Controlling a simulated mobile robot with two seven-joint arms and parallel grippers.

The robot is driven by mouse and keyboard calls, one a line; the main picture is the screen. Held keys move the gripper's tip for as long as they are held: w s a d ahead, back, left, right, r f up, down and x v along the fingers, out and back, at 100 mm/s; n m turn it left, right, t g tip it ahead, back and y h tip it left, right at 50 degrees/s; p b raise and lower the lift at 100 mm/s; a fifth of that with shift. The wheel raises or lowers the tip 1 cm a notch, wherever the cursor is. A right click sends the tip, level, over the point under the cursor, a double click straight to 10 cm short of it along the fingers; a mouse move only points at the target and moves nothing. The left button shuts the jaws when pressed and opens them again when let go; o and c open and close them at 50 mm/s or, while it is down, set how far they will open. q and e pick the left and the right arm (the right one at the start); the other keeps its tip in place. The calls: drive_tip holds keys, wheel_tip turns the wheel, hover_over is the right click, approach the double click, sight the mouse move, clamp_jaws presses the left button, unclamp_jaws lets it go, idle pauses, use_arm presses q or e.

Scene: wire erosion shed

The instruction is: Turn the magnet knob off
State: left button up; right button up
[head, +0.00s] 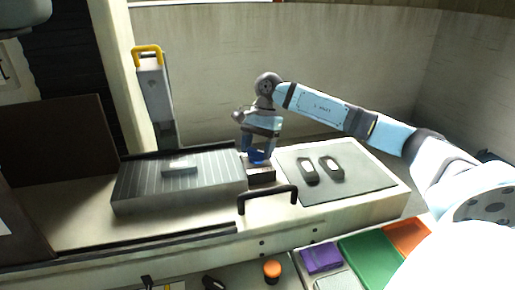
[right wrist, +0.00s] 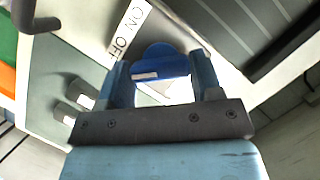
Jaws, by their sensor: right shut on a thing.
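The blue magnet knob (head: 260,157) sits at the right end of the grey ridged magnetic chuck (head: 216,174), above a small dark block. In the right wrist view the blue knob (right wrist: 162,62) has a pale stripe across it. My right gripper (head: 259,150) reaches down over the knob and is shut on it, one finger on each side; the fingers also show in the right wrist view (right wrist: 162,80). A white label (right wrist: 131,30) reading ON and OFF lies beside the knob. I cannot tell which word the stripe marks.
A black handle (head: 268,192) stands in front of the knob. Two dark oval parts (head: 320,169) lie on a grey mat (head: 375,177) to the right. A small grey block (head: 180,165) rests on the chuck. A yellow-topped grey column (head: 152,90) stands behind.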

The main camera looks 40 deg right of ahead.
drive_tip(key=o, duration=0.9)
drive_tip(key=shift+r, duration=0.15)
drive_tip(key=p+v, duration=0.1)
drive_tip(key=v, duration=1.2)
drive_tip(key=shift+d+r+p, duration=0.1)
drive_tip(key=shift+r+p, duration=0.15)
drive_tip(key=shift+p, duration=0.15)
